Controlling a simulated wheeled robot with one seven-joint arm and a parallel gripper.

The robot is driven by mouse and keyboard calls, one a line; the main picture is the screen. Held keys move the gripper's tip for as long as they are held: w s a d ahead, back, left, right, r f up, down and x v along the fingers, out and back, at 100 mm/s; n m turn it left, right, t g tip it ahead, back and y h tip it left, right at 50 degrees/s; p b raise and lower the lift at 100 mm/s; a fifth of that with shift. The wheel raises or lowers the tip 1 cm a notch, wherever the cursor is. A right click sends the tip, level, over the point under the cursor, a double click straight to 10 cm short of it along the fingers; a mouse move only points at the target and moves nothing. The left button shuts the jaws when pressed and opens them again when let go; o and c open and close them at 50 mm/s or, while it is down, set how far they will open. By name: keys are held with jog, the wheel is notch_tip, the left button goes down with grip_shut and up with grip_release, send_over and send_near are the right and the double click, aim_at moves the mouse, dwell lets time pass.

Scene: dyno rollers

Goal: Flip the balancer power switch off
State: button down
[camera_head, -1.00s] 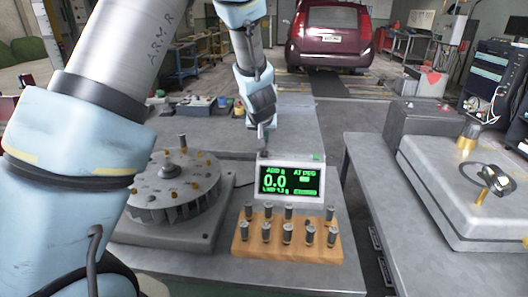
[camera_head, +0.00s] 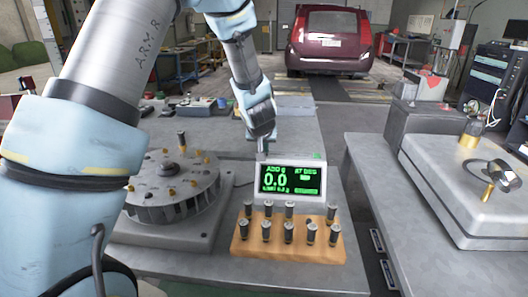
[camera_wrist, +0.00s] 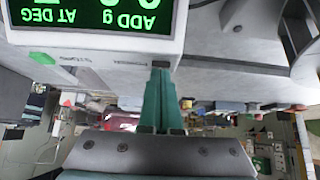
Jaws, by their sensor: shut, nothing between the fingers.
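The balancer display unit (camera_head: 290,205) is a pale box on the bench with a lit green-on-black screen reading 0.0. It shows upside down in the wrist view (camera_wrist: 120,45). A small dark block that looks like the power switch (camera_wrist: 161,64) sits at the box's top edge; its position cannot be told. A green button (camera_wrist: 67,70) is at the box's other end. My gripper (camera_head: 261,157) is shut and empty, pointing down at the left top edge of the box. In the wrist view its teal fingertips (camera_wrist: 160,76) are at the dark block; contact is unclear.
A rotor disc (camera_head: 170,185) with brass pegs stands left of the unit. A wooden rack (camera_head: 288,248) of dark weights lies in front of it. A second bench (camera_head: 390,170) with a pale machine stands at right, across a gap.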

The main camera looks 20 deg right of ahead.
jog(key=shift+a+f+b, duration=0.1)
jog(key=shift+f+b, duration=0.5)
jog(key=shift+b, duration=0.05)
jog(key=shift+r+p, duration=0.4)
jog(key=shift+p, duration=0.05)
jog(key=shift+r, duration=0.1)
jog(key=shift+r+p, duration=0.7)
jog(key=shift+p, duration=0.2)
jog(key=shift+r, duration=0.1)
